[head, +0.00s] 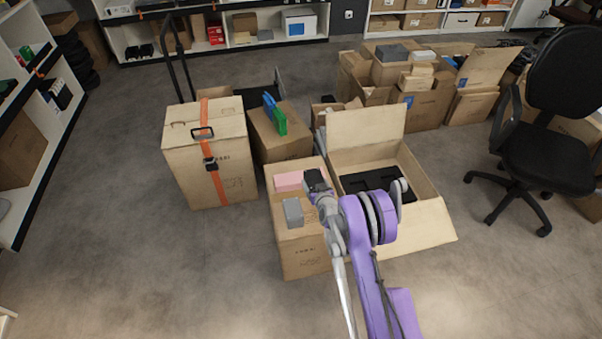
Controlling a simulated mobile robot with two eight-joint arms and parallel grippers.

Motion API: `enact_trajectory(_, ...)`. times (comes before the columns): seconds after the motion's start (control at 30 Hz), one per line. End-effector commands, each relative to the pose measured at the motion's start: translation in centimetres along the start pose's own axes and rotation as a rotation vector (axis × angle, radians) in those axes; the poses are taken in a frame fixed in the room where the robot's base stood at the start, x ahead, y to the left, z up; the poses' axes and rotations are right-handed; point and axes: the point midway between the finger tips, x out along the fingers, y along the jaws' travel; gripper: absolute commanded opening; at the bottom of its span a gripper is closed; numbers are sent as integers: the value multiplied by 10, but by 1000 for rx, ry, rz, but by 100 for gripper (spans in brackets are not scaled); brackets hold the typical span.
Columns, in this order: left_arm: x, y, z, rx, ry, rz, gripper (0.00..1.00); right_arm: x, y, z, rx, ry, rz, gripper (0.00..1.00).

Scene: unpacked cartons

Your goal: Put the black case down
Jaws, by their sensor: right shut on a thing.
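My right arm comes up from the bottom of the head view, and its gripper (322,192) is over the closed carton (303,250) beside the open one. The gripper is shut on a small dark block at its tip, which looks like the black case (314,179). The case is at the carton's right edge, near a pink box (288,181) and a grey box (293,213) on the carton top. I cannot tell whether the case touches the carton. The fingers are too small to make out. My left gripper is out of view.
An open carton (428,217) with a black insert (372,181) stands to the right, partly behind my arm. A tall strapped carton (235,183) stands left. An office chair (548,150) is at right. Floor at left front is clear.

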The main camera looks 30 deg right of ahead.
Motion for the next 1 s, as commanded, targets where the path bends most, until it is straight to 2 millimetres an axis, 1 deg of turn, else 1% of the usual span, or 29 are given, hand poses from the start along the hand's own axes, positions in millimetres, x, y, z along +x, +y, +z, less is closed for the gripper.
enact_trajectory(0.03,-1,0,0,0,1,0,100,-2,0,-6,0,1,0,4)
enact_trajectory(0.23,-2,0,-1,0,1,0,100,-7,-3,-13,-1,0,-3,4)
enact_trajectory(0.37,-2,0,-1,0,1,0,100,-20,-20,-28,-8,-1,-19,4)
enact_trajectory(0.47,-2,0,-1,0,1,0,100,-41,-42,-48,-17,-2,-41,4)
enact_trajectory(0.6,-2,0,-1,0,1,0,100,-82,-78,-77,-33,-4,-79,4)
enact_trajectory(0.67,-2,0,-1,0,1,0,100,-101,-93,-87,-41,-4,-96,4)
enact_trajectory(0.7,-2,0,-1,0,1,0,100,-115,-102,-94,-45,-4,-106,4)
enact_trajectory(0.83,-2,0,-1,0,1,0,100,-159,-127,-109,-59,-3,-141,4)
enact_trajectory(0.9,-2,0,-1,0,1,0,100,-179,-137,-114,-66,-3,-156,4)
enact_trajectory(1.0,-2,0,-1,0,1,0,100,-203,-148,-119,-73,-2,-174,4)
